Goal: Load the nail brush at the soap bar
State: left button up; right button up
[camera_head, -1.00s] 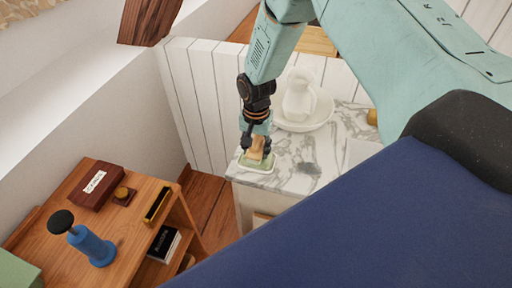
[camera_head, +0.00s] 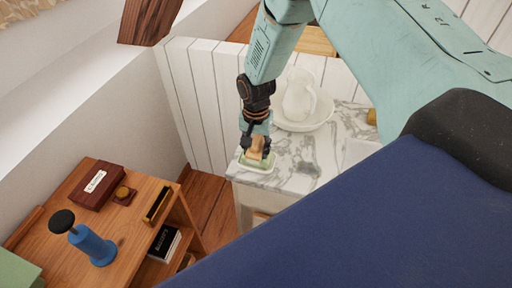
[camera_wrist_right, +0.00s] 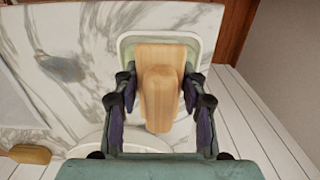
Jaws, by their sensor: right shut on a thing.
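The nail brush, with a wooden body (camera_head: 256,154), is held by my right gripper (camera_head: 257,143) over a pale green dish (camera_head: 255,166) at the near left corner of the marble top. In the right wrist view, the fingers (camera_wrist_right: 160,110) are shut on the brush's raised wooden grip (camera_wrist_right: 159,98). The brush covers most of the dish (camera_wrist_right: 204,42), so its bristles and any soap bar under it are hidden. I cannot tell whether the brush touches what lies there. My left gripper is not in view.
A white pitcher (camera_head: 298,98) in a basin (camera_head: 322,118) stands behind on the marble top (camera_head: 325,150). A yellowish object (camera_head: 372,116) lies to its right. At left, a wooden shelf unit (camera_head: 125,225) holds a blue stamp-like object (camera_head: 93,246) and a dark red box (camera_head: 97,187).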

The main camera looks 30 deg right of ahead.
aim_at(256, 141)
jog(key=shift+r+p, duration=3.4)
jog(key=shift+r, duration=0.15)
jog(key=shift+f, duration=0.1)
jog(key=shift+s, duration=0.1)
